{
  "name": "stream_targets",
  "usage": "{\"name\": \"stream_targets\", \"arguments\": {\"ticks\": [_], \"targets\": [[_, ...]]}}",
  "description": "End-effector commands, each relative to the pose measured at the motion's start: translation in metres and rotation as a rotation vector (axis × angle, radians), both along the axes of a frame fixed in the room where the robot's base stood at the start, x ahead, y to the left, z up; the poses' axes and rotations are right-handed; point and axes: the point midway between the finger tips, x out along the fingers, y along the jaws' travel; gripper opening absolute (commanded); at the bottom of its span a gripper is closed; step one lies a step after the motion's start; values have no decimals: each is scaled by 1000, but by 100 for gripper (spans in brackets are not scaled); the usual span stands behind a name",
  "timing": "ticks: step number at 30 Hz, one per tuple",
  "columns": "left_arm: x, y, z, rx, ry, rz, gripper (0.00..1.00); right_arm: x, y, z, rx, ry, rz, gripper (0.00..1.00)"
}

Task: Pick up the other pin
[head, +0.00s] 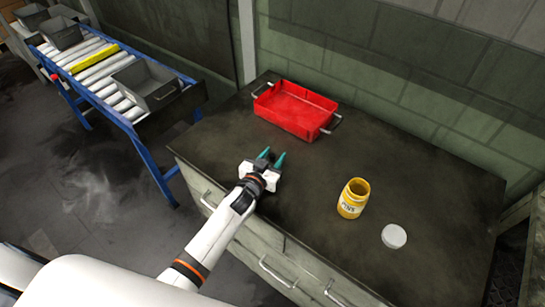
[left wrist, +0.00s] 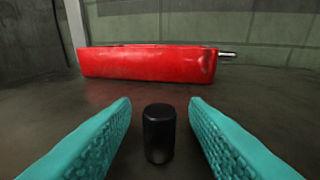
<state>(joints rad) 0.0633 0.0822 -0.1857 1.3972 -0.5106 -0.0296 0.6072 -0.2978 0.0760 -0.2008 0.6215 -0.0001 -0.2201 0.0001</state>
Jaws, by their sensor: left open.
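A black cylindrical pin (left wrist: 159,133) stands upright on the dark table top in the left wrist view. It is between and slightly beyond the teal fingers of my left gripper (left wrist: 160,125), with a gap on both sides. My left gripper is open and low over the table, pointing toward the red tray; it also shows in the head view (head: 271,158). The pin is not clear in the head view, where the gripper is in front of that spot. A yellow jar (head: 353,198) with a label stands open on the table. My right gripper is not seen.
A red tray (head: 296,110) with metal handles sits at the back of the table. A white round lid (head: 394,236) lies right of the jar. A roller conveyor (head: 100,70) with grey bins stands at the left. The table between gripper and jar is clear.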

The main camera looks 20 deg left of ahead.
Motion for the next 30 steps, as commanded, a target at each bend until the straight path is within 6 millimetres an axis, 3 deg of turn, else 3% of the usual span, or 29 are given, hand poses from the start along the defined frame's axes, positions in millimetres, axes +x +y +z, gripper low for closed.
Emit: {"name": "stream_targets", "arguments": {"ticks": [1, 9, 16, 20, 30], "targets": [[0, 0, 0, 0, 0, 0, 41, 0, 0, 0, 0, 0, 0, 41], [0, 0, 0, 1, 0, 0, 0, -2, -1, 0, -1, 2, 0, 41], [0, 0, 1, 1, 0, 0, 0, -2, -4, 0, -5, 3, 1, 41], [0, 1, 11, 4, -4, -1, 0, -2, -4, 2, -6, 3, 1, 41], [0, 1, 77, 3, -6, -2, 0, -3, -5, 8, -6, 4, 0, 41]]}}
